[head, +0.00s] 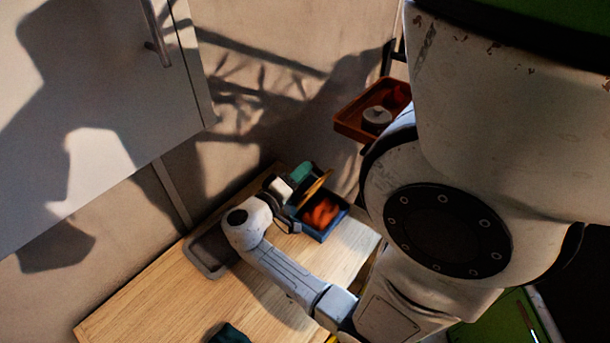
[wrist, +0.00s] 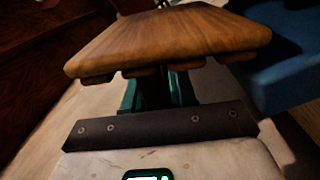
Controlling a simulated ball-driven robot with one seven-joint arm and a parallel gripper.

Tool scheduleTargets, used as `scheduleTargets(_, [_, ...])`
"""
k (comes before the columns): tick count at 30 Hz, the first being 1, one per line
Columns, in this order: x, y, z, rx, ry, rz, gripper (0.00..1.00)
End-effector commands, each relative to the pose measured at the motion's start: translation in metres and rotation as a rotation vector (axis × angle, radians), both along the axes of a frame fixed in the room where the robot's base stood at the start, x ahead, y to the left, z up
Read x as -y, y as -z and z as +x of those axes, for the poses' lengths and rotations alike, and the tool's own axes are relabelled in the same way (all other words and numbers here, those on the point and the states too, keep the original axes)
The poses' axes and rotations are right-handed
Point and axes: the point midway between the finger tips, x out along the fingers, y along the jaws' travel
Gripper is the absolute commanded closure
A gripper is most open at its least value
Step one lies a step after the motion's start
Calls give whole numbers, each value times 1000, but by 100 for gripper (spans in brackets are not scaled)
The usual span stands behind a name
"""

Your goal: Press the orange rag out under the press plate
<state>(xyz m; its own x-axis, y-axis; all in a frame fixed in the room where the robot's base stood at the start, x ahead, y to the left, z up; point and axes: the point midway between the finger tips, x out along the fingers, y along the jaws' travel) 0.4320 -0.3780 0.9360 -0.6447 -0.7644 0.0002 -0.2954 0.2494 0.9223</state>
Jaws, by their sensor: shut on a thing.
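The orange rag (head: 320,212) lies crumpled in a blue tub (head: 327,230) on the wooden table. My gripper (head: 301,174) is beside the tub, on its upper left side in the head view. It is shut on the wooden press plate (head: 316,187), which shows edge-on and tilted next to the tub. In the wrist view the press plate (wrist: 170,40) spans the top of the picture, with ridges along its near lower edge. The blue tub (wrist: 292,75) is at the right there. The rag is not visible in the wrist view, and the plate hides the fingertips' grip.
A grey shallow tray (head: 204,262) lies on the table (head: 150,295) left of my arm. A dark green cloth (head: 230,333) is at the front edge. A red-brown tray (head: 352,128) with a pale round thing (head: 376,116) hangs behind. A cabinet (head: 95,110) overhangs at left.

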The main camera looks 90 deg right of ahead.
Motion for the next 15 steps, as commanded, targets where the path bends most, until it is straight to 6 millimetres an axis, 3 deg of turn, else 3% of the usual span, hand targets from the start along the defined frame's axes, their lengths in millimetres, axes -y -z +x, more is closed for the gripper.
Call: scheduleTargets(15, [4, 2, 6, -70, -3, 59, 100])
